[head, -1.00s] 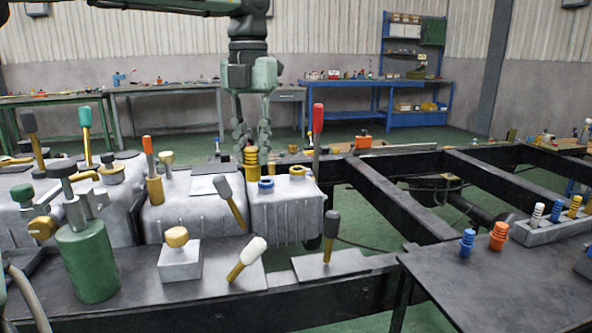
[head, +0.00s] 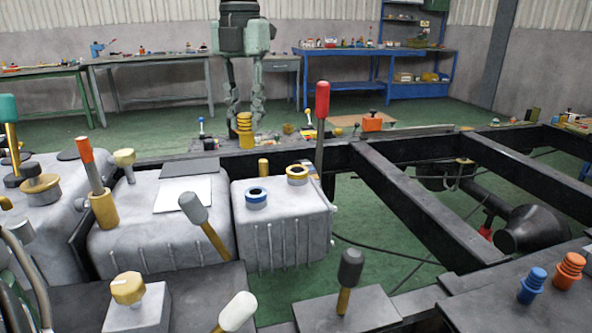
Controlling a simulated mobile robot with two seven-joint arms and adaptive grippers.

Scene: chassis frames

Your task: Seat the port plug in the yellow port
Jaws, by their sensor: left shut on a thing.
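My left gripper (head: 245,122) comes down from the top of the head view, its fingers shut on a ribbed yellow port plug (head: 245,138). The plug is upright and appears above and left of the yellow port (head: 297,174), apart from it. The yellow port is a ring with a dark opening on top of the grey ribbed tank (head: 283,222). A blue-ringed port (head: 257,198) lies nearer and to the left on the same tank. My right gripper is not in view.
A red-handled lever (head: 321,115) stands just right of the yellow port. A grey-knobbed lever (head: 205,222) and a black-knobbed one (head: 348,278) stand nearer. Blue (head: 532,285) and orange (head: 569,270) plugs sit on the right table. Dark frame rails (head: 420,212) cross the right side.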

